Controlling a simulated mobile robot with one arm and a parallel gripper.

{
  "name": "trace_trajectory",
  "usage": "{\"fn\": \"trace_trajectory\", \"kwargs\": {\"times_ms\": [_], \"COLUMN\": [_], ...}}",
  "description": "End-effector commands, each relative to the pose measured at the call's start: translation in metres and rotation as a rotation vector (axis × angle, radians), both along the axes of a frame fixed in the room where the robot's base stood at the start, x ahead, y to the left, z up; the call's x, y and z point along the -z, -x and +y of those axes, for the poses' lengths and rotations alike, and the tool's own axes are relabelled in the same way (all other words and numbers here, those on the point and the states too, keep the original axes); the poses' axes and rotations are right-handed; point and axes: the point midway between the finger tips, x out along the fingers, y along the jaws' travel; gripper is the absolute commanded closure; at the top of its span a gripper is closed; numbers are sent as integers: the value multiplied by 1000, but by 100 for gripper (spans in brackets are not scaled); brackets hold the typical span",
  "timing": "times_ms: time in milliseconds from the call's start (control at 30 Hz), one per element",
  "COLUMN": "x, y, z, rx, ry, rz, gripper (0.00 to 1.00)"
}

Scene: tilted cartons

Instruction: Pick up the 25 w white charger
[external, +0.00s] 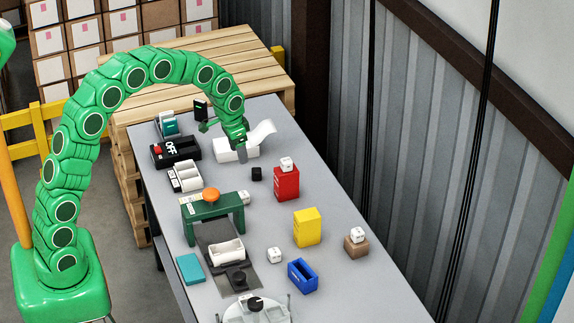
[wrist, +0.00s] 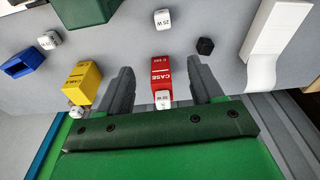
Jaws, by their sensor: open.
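The white charger cube marked 25 W (wrist: 162,19) sits at the top middle of the wrist view. In the external view, a white cube (external: 244,197) beside the green bridge-like stand appears to be the same one. My gripper (external: 242,154) hangs over the far part of the table, near the white curved piece, apart from the charger. In the wrist view my gripper (wrist: 160,66) has its fingers spread wide, with nothing held. The red case (wrist: 162,75), with another white cube (wrist: 163,100) on it, shows between the fingers, below them.
The green stand (external: 213,211) is close beside the charger. A black cube (external: 256,174), yellow case (external: 307,228), blue box (external: 302,275) and brown box (external: 356,246) topped by a white cube stand around. Another white cube (external: 274,255) lies near the blue box. The right table edge is mostly clear.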

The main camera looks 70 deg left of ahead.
Motion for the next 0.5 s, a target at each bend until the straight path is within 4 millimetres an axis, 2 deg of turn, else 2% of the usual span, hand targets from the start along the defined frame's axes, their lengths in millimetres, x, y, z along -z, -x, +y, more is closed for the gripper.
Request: {"fn": "trace_trajectory", "kwargs": {"times_ms": [33, 200, 300, 500], "x": [25, 82, 101, 116], "y": [2, 2, 1, -1], "z": [0, 0, 0, 0], "rx": [0, 0, -1, -1], "ry": [1, 1, 0, 0], "rz": [6, 6, 2, -2], "gripper": [34, 34, 34, 34]}}
